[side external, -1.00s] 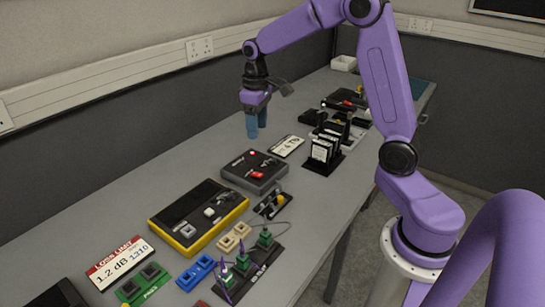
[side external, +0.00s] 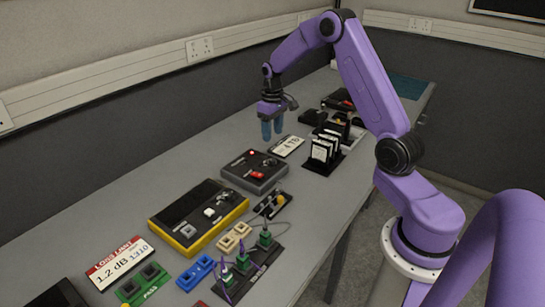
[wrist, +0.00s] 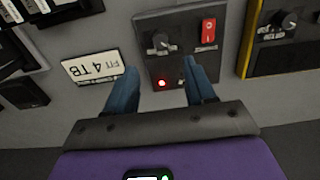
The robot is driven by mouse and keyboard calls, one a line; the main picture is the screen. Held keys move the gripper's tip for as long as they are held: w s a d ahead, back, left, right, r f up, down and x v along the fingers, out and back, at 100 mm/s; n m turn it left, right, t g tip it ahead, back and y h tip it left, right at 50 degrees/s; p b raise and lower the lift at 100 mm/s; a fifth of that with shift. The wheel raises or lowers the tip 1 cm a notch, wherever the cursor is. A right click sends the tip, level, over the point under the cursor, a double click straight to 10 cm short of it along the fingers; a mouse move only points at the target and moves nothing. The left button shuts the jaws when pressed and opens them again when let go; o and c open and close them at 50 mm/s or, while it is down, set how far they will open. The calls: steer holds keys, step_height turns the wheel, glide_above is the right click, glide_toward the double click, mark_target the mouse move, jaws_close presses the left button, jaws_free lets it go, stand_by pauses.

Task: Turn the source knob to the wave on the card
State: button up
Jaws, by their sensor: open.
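The source is a dark grey box (side external: 255,171) with a red rocker switch and a lit red light. The loss limit card (side external: 121,262) stands at the front left and reads 1.2 dB and 1310. My gripper (side external: 272,132) is open and empty, above the table behind the source box. In the wrist view its blue fingers (wrist: 163,72) are apart, below the knob in the picture and not touching it.
A yellow-edged meter (side external: 198,216) lies in front of the source, with its own knob (wrist: 290,20). A FIT 4 TB card (side external: 287,146) lies beside the source. A rack of black cartridges (side external: 324,152) stands to the right.

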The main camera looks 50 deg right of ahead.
mark_target(272, 159)
step_height(272, 159, down, 10)
steer(key=shift+f, duration=0.25)
stand_by(0.3)
jaws_close()
steer(key=shift+m, duration=0.3)
steer(key=m, duration=0.3)
steer(key=shift+m, duration=2.1)
